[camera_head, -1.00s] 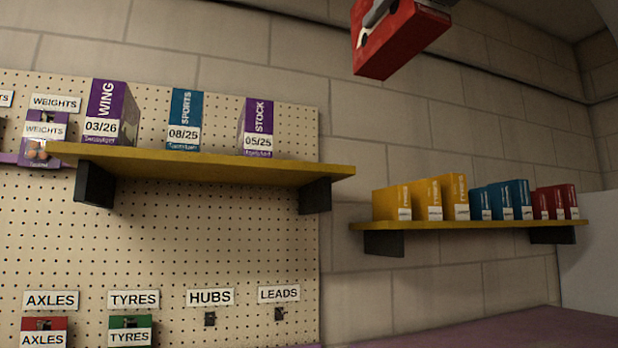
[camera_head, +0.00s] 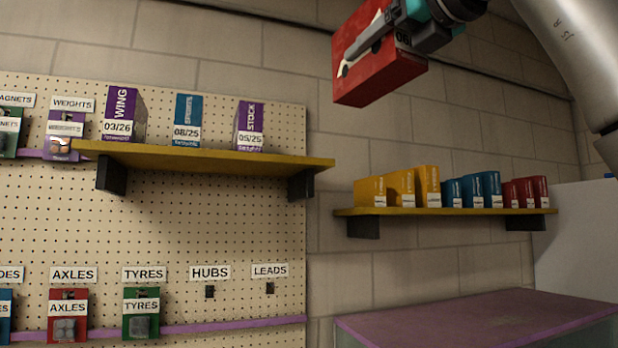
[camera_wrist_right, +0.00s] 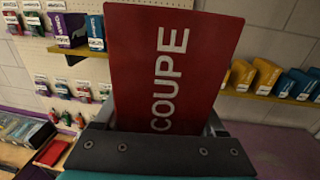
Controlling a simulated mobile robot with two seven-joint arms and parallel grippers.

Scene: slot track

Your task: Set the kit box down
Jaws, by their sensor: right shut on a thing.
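The kit box is a red box (camera_head: 378,72) with a white car picture, high at the top centre-right of the head view. My right gripper (camera_head: 418,30) is shut on it and holds it in the air, clear of the shelves. In the right wrist view the red box (camera_wrist_right: 172,70) fills the middle, with the word COUPE along its face, between my fingers. The box looks tilted in the head view. My left gripper is not in view.
A yellow shelf (camera_head: 215,160) holds WING, SPORTS and STOCK boxes. A second yellow shelf (camera_head: 445,211) at right holds several yellow, blue and red boxes. Labelled packs hang on the pegboard (camera_head: 200,225). A purple-topped counter (camera_head: 480,318) at lower right looks clear where visible.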

